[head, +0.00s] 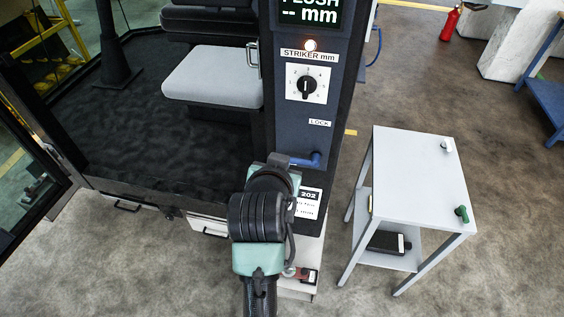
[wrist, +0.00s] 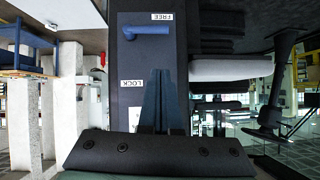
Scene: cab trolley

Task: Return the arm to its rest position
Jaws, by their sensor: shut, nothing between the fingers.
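My arm (head: 262,215) reaches up the middle of the head view, in front of the dark blue cab post. My gripper (wrist: 158,70) shows in the wrist view as two dark fingers pressed together, empty, pointing at the post panel; its fingertips are hidden in the head view. A blue lever handle (head: 308,160) on the post is beside the arm's upper end. It also shows in the wrist view (wrist: 148,30), lying sideways near the FREE label, beyond the fingertips with a gap in the picture. The LOCK label (wrist: 132,83) is left of the fingers.
The post (head: 300,135) carries a striker dial (head: 307,85) and a display. A grey seat (head: 215,76) is left of it. A white trolley (head: 410,175) with small knobs on top and a black item (head: 388,242) on its shelf stands right. Floor between is clear.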

